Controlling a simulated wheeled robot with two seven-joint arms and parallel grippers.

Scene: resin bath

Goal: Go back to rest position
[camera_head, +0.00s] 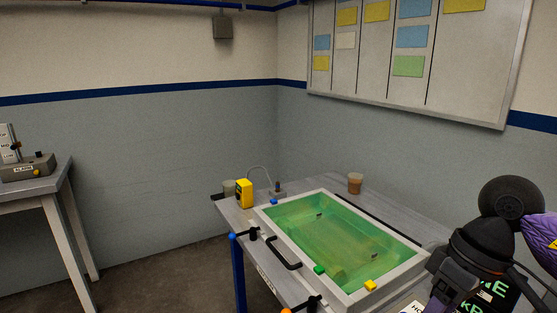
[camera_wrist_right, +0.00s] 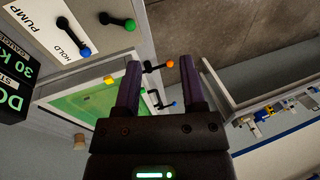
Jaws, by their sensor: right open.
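My right arm comes in at the lower right of the head view, dark with a purple section, beside the bath table. In the right wrist view my right gripper (camera_wrist_right: 160,68) is open, with nothing between its two dark fingers. The bath (camera_head: 272,219), a pale-rimmed tray of green liquid, stands on the table to the left of that arm in the head view. In the wrist view the bath's rim (camera_wrist_right: 66,84) shows behind and left of the fingers. My left gripper is in neither view.
A yellow box (camera_head: 244,194) and a brown cup (camera_head: 355,183) stand behind the bath. Levers with a blue knob (camera_head: 232,236) and an orange knob (camera_head: 286,311) line the table's front. A panel marked PUMP and HOLD (camera_wrist_right: 50,35) has more levers. A side table (camera_head: 40,187) stands left across open floor.

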